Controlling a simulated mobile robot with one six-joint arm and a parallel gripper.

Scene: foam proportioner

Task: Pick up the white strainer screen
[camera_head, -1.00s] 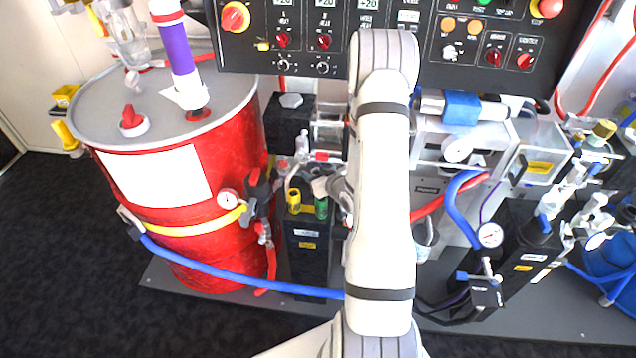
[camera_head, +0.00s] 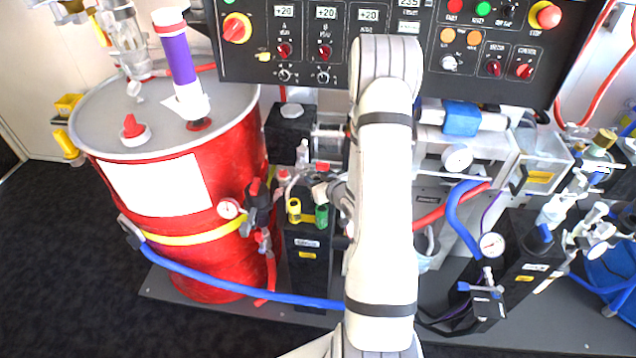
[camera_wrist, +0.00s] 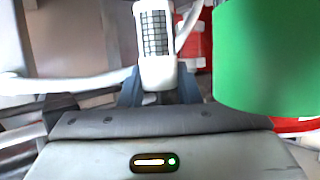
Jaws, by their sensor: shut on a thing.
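The white strainer screen (camera_wrist: 156,45) stands upright between the fingers of my gripper (camera_wrist: 158,88) in the wrist view. It is a white body with a dark grid mesh on its front. My gripper is shut on its lower part. In the head view my arm covers much of the gripper, which sits near the black block (camera_head: 307,255) with the yellow and green caps. I cannot clearly make out the screen there.
A large green cylinder (camera_wrist: 265,58) is close on the right in the wrist view. A pale bar (camera_wrist: 70,86) runs to the left. In the head view the yellow cap (camera_head: 294,210), green cap (camera_head: 321,216), red drum (camera_head: 190,235) and blue hose (camera_head: 230,287) crowd the gripper's left.

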